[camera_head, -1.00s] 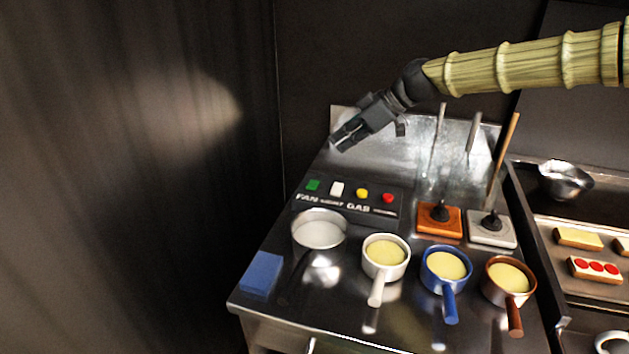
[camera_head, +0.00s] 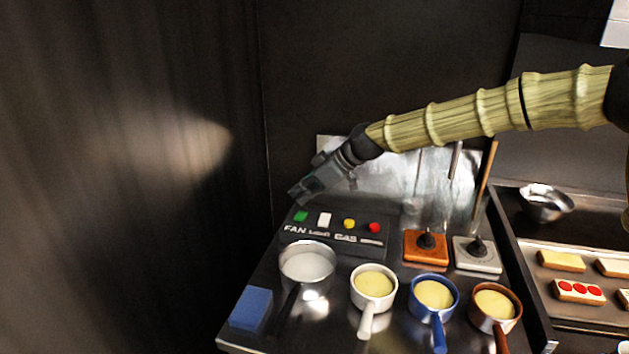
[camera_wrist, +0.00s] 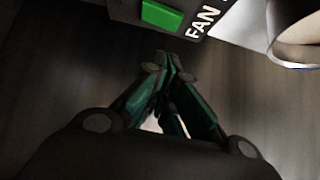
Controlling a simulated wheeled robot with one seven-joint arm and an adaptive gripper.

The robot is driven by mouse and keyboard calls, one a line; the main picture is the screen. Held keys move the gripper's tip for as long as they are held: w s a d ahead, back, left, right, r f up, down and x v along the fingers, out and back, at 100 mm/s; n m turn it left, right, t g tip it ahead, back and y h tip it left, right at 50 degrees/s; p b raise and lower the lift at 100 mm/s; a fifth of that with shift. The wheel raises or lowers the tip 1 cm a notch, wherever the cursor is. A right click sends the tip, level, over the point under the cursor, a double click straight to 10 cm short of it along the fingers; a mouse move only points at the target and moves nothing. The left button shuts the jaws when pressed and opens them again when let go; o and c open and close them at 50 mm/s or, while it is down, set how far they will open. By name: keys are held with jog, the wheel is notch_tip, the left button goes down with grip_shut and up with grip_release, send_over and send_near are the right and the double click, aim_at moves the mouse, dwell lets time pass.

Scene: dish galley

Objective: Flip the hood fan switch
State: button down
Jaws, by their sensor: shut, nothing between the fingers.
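The fan switch is a green rocker (camera_head: 301,216) at the left end of a dark control panel (camera_head: 330,238), above the word FAN. It also shows as a green block (camera_wrist: 162,15) at the top of the wrist view. My gripper (camera_head: 293,197) is shut and empty. In the head view its tips appear just above and left of the green switch. In the wrist view the shut fingertips (camera_wrist: 165,58) lie below the switch in the picture, with a visible gap. I cannot tell the exact height between them.
White, yellow and red controls sit right of the green switch. A steel pot (camera_head: 307,262) and a blue block (camera_head: 251,309) stand in front of the panel. White, blue and brown pans and two dark-knobbed blocks stand farther right. A dark wall (camera_head: 150,220) fills the left.

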aim_at(301, 217)
jog(key=shift+s+a+f+p, duration=0.1)
jog(key=shift+f+p, duration=0.35)
jog(key=shift+f, duration=1.6)
jog(key=shift+f, duration=0.1)
